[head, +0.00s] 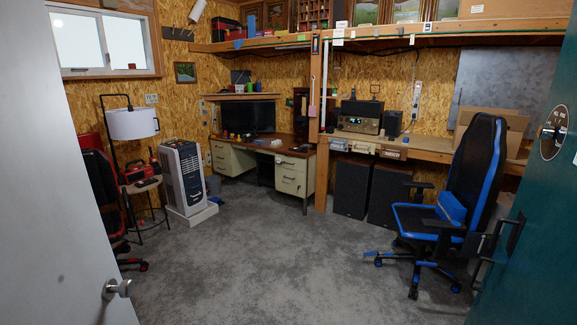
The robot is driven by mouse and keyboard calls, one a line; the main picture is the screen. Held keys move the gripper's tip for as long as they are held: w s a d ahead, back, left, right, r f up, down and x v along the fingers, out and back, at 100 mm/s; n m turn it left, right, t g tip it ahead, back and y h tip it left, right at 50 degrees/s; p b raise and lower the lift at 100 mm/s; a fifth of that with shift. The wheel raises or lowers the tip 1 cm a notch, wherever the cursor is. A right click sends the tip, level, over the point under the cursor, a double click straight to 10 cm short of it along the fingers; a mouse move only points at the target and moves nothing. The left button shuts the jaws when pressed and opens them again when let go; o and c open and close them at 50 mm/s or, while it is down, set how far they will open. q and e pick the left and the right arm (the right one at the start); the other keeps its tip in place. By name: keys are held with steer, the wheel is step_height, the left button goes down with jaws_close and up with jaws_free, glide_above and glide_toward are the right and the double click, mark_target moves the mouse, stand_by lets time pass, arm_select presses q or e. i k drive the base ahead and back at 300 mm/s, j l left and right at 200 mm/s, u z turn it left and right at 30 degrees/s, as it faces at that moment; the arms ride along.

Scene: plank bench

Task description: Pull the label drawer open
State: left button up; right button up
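A long plank bench (432,154) runs along the back right wall. Three small drawer-like fronts hang under its front edge: a bluish one (338,144), a pale one (363,148) and another pale one with dark lettering (393,154). They look shut, but they are small and far off, and I cannot tell for sure which is the label drawer. Neither of my grippers is in the head view.
A blue-and-black office chair (478,180) stands in front of the bench's right part. Two dark speakers (352,188) stand under the bench. A desk (292,172) is to its left. A white air cooler (183,175) stands further left. The grey carpet (262,255) between is clear.

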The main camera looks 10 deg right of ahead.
mark_target(298, 164)
steer(key=i+z, duration=0.25)
steer(key=i, duration=2.05)
steer(key=i+u, duration=0.1)
steer(key=i, duration=0.45)
steer(key=i+l, duration=0.1)
steer(key=i, duration=0.4)
steer(key=i+u, duration=0.15)
steer(key=i, duration=0.4)
steer(key=i+l, duration=0.2)
steer(key=i, duration=0.35)
steer(key=i+l+u, duration=0.15)
steer(key=i, duration=0.35)
